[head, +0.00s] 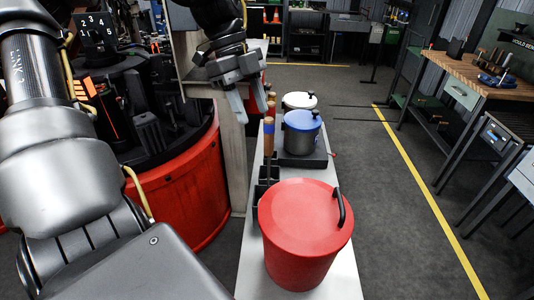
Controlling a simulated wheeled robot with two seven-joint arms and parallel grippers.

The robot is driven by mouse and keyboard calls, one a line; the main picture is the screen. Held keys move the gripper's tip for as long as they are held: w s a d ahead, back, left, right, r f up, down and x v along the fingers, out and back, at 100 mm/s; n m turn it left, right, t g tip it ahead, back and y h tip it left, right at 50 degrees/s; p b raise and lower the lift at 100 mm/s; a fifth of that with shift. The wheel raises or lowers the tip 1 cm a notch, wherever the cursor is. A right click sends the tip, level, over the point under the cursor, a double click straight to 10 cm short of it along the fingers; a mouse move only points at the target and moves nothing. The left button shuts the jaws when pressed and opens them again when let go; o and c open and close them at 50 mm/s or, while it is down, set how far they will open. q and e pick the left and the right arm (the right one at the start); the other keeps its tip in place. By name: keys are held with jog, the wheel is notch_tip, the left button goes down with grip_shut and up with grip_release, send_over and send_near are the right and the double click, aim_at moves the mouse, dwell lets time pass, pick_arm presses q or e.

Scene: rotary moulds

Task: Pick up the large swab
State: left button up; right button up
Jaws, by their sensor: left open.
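Wooden swab handles stand upright in a black holder (264,184) on a narrow white bench. The nearer handle (268,147) has a blue band near its upper part. A second wooden handle top (271,104) shows behind it. The swab heads are hidden in the holder, and I cannot tell which swab is the large one. My left gripper (251,114) is open and empty, pointing down, just left of and above the handles. It appears apart from them. My right gripper is out of view.
A red lidded bucket (302,237) stands at the front of the white bench (343,285). A blue-lidded pot (301,134) and a white-lidded pot (299,100) stand behind. A red rotary machine (177,189) is at left. The floor at right is clear up to a wooden workbench (470,70).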

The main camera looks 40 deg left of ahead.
aim_at(268, 138)
pick_arm(q)
jog(key=p+x, duration=0.1)
jog(key=x, duration=0.3)
jog(key=w+p+x, duration=0.1)
jog(key=x, duration=0.2)
jog(key=shift+w+d+f, duration=0.25)
jog(key=shift+d+f, duration=0.15)
jog(key=shift+f, duration=0.25)
jog(key=shift+s, duration=0.1)
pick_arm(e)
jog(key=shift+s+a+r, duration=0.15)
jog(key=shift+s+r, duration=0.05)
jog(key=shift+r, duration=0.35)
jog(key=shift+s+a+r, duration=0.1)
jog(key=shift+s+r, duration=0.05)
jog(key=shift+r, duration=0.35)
pick_arm(q)
jog(key=c, duration=1)
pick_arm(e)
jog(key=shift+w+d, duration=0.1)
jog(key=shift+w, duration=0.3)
pick_arm(q)
jog(key=shift+r, duration=0.15)
